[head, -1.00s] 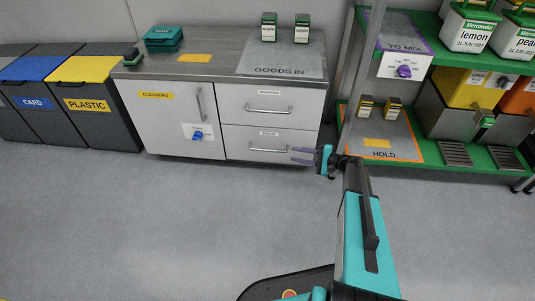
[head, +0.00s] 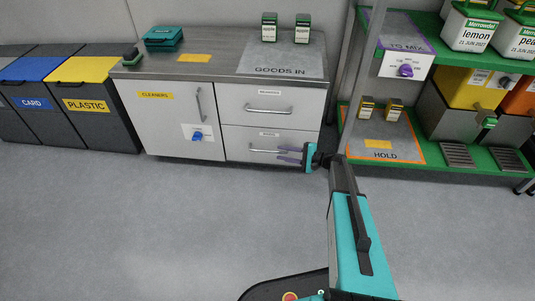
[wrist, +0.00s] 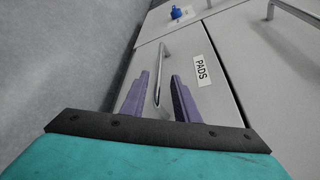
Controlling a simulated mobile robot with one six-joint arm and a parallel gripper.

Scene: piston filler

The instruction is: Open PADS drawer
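The PADS drawer (wrist: 210,95) is the lower of two white drawers in the cabinet; it also shows in the head view (head: 240,143), shut. Its label (wrist: 201,70) reads PADS in the wrist view. Its metal bar handle (wrist: 162,70) lies ahead of my gripper (wrist: 160,85), in line with the gap between the purple fingers. My gripper is open and empty. In the head view my gripper (head: 288,154) is at the right end of the handle (head: 258,150). Whether the fingertips overlap or touch the bar I cannot tell.
The upper drawer (head: 268,107) and the CLEANERS door (head: 170,120) with a blue knob (head: 197,136) are shut. A green shelf unit (head: 455,158) stands to the right. Bins (head: 105,125) stand at the left. The floor (head: 170,220) in front is clear.

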